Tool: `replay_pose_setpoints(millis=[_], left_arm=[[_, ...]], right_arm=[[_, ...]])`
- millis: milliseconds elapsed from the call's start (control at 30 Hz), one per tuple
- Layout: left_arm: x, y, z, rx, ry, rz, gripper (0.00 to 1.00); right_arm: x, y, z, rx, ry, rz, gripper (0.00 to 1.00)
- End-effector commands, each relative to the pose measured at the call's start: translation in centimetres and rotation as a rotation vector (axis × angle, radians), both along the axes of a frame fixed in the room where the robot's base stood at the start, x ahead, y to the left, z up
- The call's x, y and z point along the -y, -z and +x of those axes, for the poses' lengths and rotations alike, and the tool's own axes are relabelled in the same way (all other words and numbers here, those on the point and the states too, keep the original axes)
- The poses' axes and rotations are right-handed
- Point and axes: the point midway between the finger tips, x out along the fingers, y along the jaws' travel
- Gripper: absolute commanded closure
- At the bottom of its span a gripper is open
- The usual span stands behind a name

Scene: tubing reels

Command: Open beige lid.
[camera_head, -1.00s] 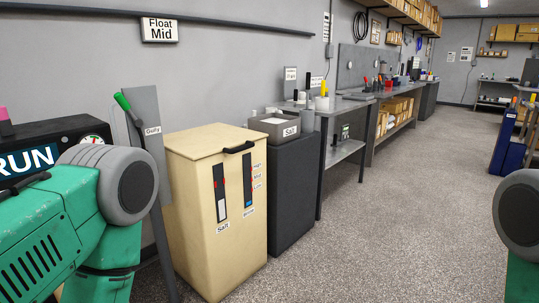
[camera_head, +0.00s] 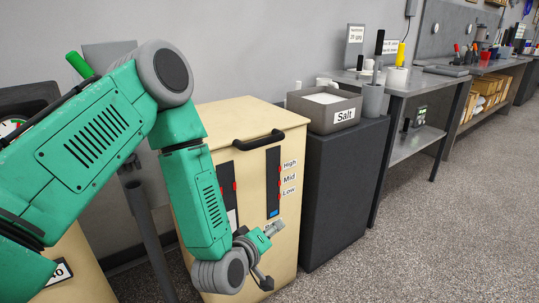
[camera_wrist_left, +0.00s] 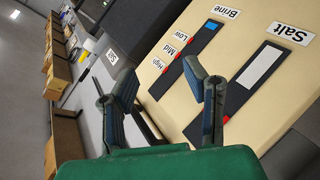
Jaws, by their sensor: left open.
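The beige lid (camera_head: 240,112) lies closed and flat on top of the beige cabinet (camera_head: 285,225). A black handle (camera_head: 258,140) sits at the lid's front edge. My left gripper (camera_head: 268,256) is open and empty in front of the cabinet's face, well below the handle. In the left wrist view, the open fingers (camera_wrist_left: 160,78) show in front of the cabinet's face, with its level gauges beyond them. My left forearm hides the left part of the cabinet front. My right gripper is not in view.
A dark grey cabinet (camera_head: 340,190) stands close on the right, with a grey salt bin (camera_head: 335,108) on top. Metal workbenches (camera_head: 415,90) run along the wall behind it. A grey post (camera_head: 150,235) stands left of the beige cabinet. The floor (camera_head: 440,240) at right is clear.

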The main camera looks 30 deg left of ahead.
Motion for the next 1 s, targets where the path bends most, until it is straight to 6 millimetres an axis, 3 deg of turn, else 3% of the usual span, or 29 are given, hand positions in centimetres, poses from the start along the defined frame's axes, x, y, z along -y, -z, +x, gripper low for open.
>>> replay_pose_setpoints(millis=[33, 133, 200, 300, 467, 800, 1000], left_arm=[[-2.1, -2.7, 2.4, 0.151, -0.106, -0.09, 0.59], [-5.4, -7.8, 4.7, 0.388, -0.251, -0.232, 0.59], [-7.0, -10.2, 5.3, 0.497, -0.311, -0.294, 0.59], [-8.1, -11.9, 5.8, 0.574, -0.35, -0.335, 0.59], [-8.9, -12.5, 7.6, 0.587, -0.354, -0.34, 0.59], [-11.7, -13.2, 14.2, 0.583, -0.352, -0.339, 0.59], [-12.8, -13.5, 17.0, 0.579, -0.352, -0.338, 0.59]], right_arm=[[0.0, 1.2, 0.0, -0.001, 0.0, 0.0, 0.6], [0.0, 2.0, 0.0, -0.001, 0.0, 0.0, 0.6], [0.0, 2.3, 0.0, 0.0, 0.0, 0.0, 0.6], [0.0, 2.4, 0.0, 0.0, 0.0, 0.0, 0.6], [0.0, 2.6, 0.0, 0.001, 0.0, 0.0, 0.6], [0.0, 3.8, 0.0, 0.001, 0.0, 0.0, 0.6], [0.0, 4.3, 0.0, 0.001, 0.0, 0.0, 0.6]])
